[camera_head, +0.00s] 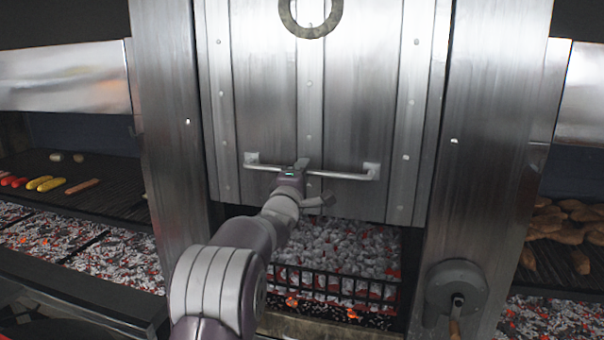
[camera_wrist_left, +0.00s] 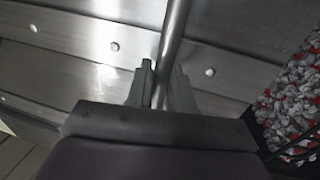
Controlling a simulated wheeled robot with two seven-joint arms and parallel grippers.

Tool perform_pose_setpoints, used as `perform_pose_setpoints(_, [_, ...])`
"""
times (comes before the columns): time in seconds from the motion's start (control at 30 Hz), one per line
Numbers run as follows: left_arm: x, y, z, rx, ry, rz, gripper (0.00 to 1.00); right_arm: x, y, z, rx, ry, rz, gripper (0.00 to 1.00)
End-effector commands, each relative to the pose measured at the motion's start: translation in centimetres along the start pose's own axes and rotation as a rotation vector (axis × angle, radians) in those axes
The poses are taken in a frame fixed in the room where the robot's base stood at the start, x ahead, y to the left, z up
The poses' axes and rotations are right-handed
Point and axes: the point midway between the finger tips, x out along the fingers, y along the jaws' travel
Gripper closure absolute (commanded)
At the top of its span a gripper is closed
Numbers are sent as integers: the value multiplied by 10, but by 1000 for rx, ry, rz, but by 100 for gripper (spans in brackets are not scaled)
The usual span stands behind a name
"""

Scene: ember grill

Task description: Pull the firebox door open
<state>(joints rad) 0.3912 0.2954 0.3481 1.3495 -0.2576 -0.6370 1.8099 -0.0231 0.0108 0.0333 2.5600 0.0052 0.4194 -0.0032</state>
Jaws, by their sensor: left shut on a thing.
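The firebox door (camera_head: 265,110) is a tall riveted steel panel in the middle of the head view, and its lower edge hangs above the glowing coals. A horizontal bar handle (camera_head: 345,176) is fixed across its lower part. My left gripper (camera_head: 292,170) is shut on the handle near the bar's middle. In the left wrist view the bar (camera_wrist_left: 175,40) runs between the two fingers (camera_wrist_left: 162,88), with the riveted door panel (camera_wrist_left: 75,35) behind it. My right gripper is in neither view.
Coals (camera_head: 350,250) glow under the door behind a black grate (camera_head: 335,283). A round crank hub (camera_head: 456,287) sits at the lower right. Grills with sausages and corn (camera_head: 45,183) on the left and browned meat (camera_head: 570,225) on the right flank the steel posts (camera_head: 490,130).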

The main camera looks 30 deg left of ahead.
Motion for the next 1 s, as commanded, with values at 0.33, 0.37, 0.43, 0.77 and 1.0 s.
perform_pose_setpoints(0.33, [0,2,0,0,-1,5,62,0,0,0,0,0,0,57])
perform_pose_setpoints(0.37, [0,2,0,0,0,5,62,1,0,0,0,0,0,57])
perform_pose_setpoints(0.43, [-5,0,0,0,0,5,62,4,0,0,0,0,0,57])
perform_pose_setpoints(0.77, [-78,-4,0,1,1,8,62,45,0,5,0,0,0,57])
perform_pose_setpoints(1.0, [-122,2,1,1,0,10,62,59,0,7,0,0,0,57])
